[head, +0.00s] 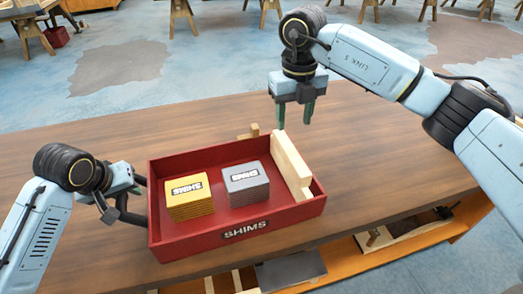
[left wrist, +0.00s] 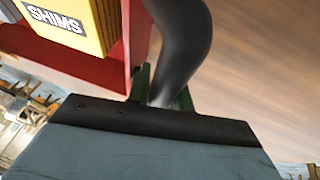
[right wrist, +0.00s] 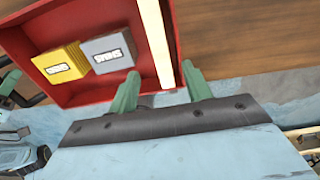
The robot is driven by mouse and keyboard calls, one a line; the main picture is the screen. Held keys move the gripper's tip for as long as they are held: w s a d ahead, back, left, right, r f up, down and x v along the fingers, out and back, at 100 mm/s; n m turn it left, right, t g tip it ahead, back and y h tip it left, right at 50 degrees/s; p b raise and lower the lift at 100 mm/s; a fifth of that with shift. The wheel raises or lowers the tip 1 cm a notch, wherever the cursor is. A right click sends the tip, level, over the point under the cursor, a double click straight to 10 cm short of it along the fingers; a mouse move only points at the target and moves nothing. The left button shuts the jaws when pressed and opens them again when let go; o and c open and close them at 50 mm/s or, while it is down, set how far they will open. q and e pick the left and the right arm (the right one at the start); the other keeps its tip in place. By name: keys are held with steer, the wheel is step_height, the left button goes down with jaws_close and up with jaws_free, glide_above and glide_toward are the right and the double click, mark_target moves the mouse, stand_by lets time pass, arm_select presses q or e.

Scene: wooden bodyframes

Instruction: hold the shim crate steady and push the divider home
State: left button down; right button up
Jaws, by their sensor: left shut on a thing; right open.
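The red shim crate (head: 235,236) sits on the wooden table. The divider (head: 287,163), a pale wooden board, stands across the crate near its right end, its top above the rim. My left gripper (head: 128,196) is shut on the dark curved handle (left wrist: 182,45) at the crate's left end. My right gripper (head: 295,115) is open and empty above the divider's back end, apart from it in the head view. In the right wrist view the divider (right wrist: 155,45) lines up between the two green fingers. How far down the divider sits is hidden.
A yellow shim stack (head: 188,197) and a grey shim stack (head: 246,184) stand in the crate left of the divider. A small wooden piece (head: 250,132) lies behind the crate. The table (head: 400,170) is clear to the right. Wooden parts lie on a lower shelf in front.

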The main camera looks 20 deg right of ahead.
mark_target(290, 151)
step_height(290, 151, down, 11)
steer(key=shift+f, duration=0.15)
stand_by(0.4)
steer(key=shift+a, duration=0.1)
jaws_close()
